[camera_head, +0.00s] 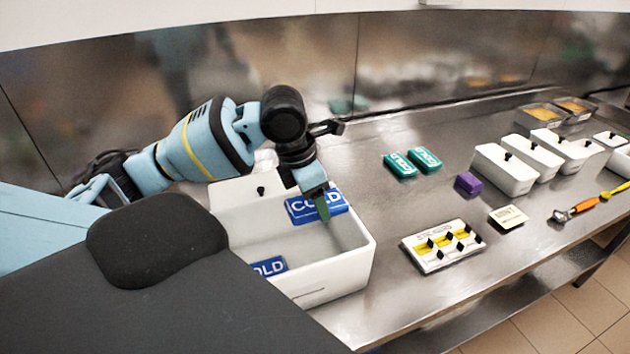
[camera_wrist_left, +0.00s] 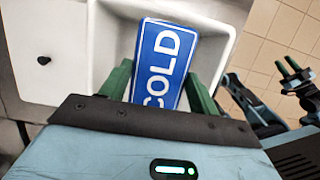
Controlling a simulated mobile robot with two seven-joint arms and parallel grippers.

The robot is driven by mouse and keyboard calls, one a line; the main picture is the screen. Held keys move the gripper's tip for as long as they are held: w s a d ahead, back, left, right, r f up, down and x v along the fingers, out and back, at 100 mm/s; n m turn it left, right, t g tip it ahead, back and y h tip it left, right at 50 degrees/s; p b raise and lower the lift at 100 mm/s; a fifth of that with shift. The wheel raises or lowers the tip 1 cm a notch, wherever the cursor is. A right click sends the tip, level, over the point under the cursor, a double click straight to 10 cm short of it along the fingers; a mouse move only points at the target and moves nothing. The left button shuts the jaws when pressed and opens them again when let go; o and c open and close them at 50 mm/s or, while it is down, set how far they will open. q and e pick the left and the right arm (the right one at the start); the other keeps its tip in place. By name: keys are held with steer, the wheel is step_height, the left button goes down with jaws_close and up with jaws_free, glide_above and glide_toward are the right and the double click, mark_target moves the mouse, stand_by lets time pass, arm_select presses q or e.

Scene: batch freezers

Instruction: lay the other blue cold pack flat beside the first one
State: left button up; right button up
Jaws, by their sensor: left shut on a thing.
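My left gripper (camera_head: 322,205) is shut on a blue cold pack (camera_head: 300,209) with white COLD lettering. It holds the pack tilted, over the far right part of a white open bin (camera_head: 345,275). In the left wrist view the pack (camera_wrist_left: 165,55) lies between the two green fingers, with the bin (camera_wrist_left: 112,40) behind it. Another blue cold pack (camera_head: 269,267) lies in the near left part of the bin, partly hidden by my own body. What seems to be my right gripper (camera_wrist_left: 291,75) shows at the right of the left wrist view, its jaws unclear.
Two green packs (camera_head: 412,163), a purple block (camera_head: 467,184), a yellow-and-white board with black knobs (camera_head: 443,246) and a small card (camera_head: 508,217) lie right of the bin. Several lidded white containers (camera_head: 505,171) stand farther right. Bare steel counter (camera_head: 385,215) lies between.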

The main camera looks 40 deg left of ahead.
arm_select(q)
steer(key=shift+w+a, duration=0.1)
steer(key=shift+w, duration=0.05)
steer(key=shift+r, duration=0.1)
arm_select(e)
steer(key=shift+w, duration=0.15)
